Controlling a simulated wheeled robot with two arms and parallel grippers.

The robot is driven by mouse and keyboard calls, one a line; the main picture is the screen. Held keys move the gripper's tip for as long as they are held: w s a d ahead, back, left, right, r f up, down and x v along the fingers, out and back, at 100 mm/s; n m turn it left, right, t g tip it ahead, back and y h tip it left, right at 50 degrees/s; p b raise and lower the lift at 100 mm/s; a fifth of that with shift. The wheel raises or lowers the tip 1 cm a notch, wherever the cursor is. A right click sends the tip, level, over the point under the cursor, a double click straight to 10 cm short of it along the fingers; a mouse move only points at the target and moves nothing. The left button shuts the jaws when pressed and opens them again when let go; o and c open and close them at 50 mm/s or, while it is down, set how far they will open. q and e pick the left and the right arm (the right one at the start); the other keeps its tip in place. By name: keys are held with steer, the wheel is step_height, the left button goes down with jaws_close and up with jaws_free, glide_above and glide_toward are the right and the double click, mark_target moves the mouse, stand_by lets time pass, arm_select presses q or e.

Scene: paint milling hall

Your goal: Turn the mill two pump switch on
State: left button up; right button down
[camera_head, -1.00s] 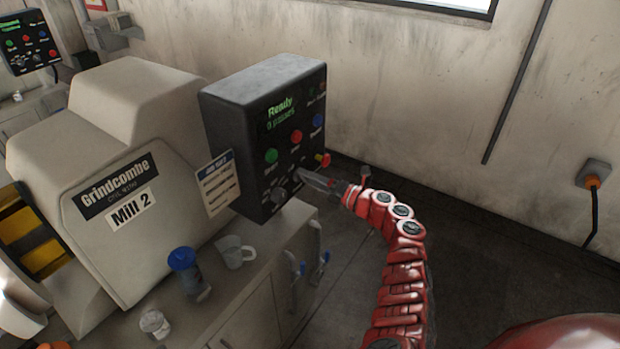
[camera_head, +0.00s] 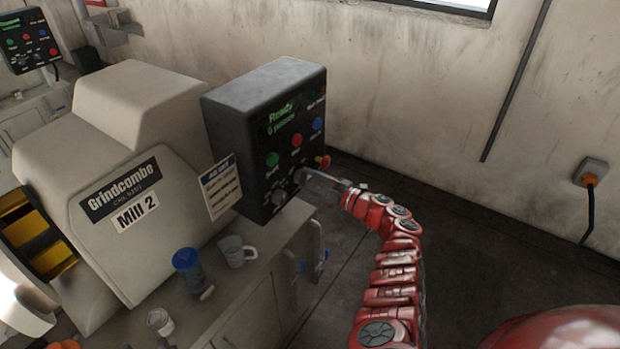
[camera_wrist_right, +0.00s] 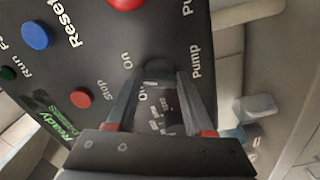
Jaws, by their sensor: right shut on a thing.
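The mill (camera_head: 125,205), labelled Mill 2, carries a black control box (camera_head: 262,85) with a green display reading Ready. My right gripper (camera_head: 304,176) is at the lower part of the box's front. In the right wrist view its fingers (camera_wrist_right: 158,80) are shut on the dark pump switch (camera_wrist_right: 158,66). The words On and Pump show beside the switch. The fingers hide much of the switch, so I cannot tell where it points. My left gripper is not in view.
Close by on the panel are a green button (camera_head: 272,159), a red button (camera_head: 296,140), a blue button (camera_head: 317,124) and a red-yellow knob (camera_head: 322,161). A mug (camera_head: 234,251) and a blue-lidded bottle (camera_head: 188,270) stand on the cabinet below. Floor to the right is clear.

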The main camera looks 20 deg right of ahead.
steer(key=shift+m, duration=0.8)
steer(key=shift+f, duration=0.1)
steer(key=shift+c, duration=1.4)
jaws_free()
steer(key=b+v, duration=0.2)
steer(key=v, duration=1.5)
steer(key=shift+s, duration=0.2)
steer(key=shift+f, duration=0.1)
